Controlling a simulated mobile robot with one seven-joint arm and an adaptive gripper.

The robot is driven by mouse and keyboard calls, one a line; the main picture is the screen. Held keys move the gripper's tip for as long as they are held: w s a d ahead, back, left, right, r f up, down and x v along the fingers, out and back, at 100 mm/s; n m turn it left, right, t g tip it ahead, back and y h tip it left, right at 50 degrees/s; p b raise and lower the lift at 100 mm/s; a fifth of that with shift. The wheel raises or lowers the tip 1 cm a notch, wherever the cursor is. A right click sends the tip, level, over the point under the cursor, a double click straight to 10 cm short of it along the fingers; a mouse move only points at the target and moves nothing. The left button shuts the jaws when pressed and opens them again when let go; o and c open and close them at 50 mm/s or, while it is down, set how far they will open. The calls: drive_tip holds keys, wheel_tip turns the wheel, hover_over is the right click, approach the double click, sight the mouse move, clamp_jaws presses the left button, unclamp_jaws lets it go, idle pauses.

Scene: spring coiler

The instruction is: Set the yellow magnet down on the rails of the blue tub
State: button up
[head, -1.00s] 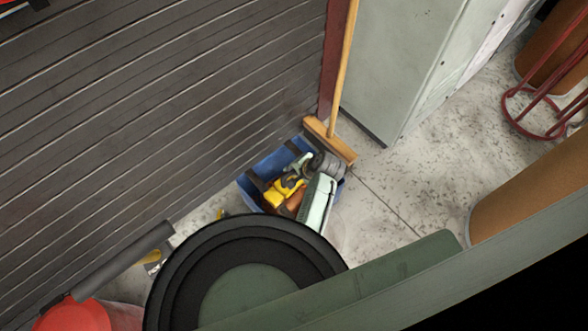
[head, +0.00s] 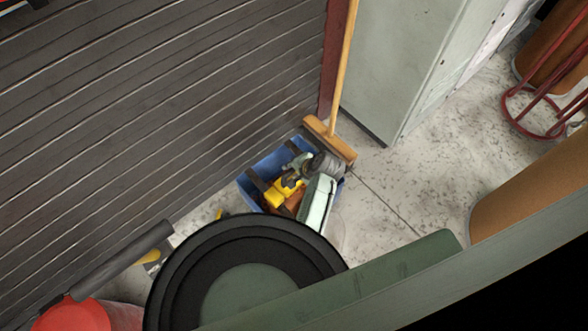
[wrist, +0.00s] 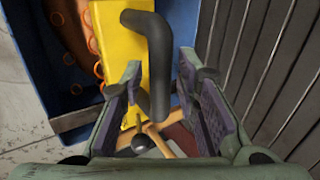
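The blue tub (head: 250,192) stands on the floor by the slatted wall, with dark rails (head: 257,180) across it. The yellow magnet (head: 284,193) is at the tub, partly hidden by my arm; whether it bears on the rails is hard to tell. In the wrist view the yellow magnet (wrist: 115,45) lies beyond my fingers, with its dark bent handle (wrist: 158,60) between them. My gripper (wrist: 163,105) is open, with gaps visible on both sides of the handle. In the head view my gripper (head: 299,168) is just above the magnet.
A broom (head: 328,140) leans beside the tub, its head close to the tub's corner. A grey cabinet (head: 395,60) stands behind. A brown piece with orange rings (wrist: 75,35) lies beside the magnet. A red-topped container (head: 72,316) is at lower left. Floor is clear right of the tub.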

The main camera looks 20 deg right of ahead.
drive_tip(key=shift+o, duration=1)
drive_tip(key=shift+s+f, duration=0.1)
drive_tip(key=v, duration=1.2)
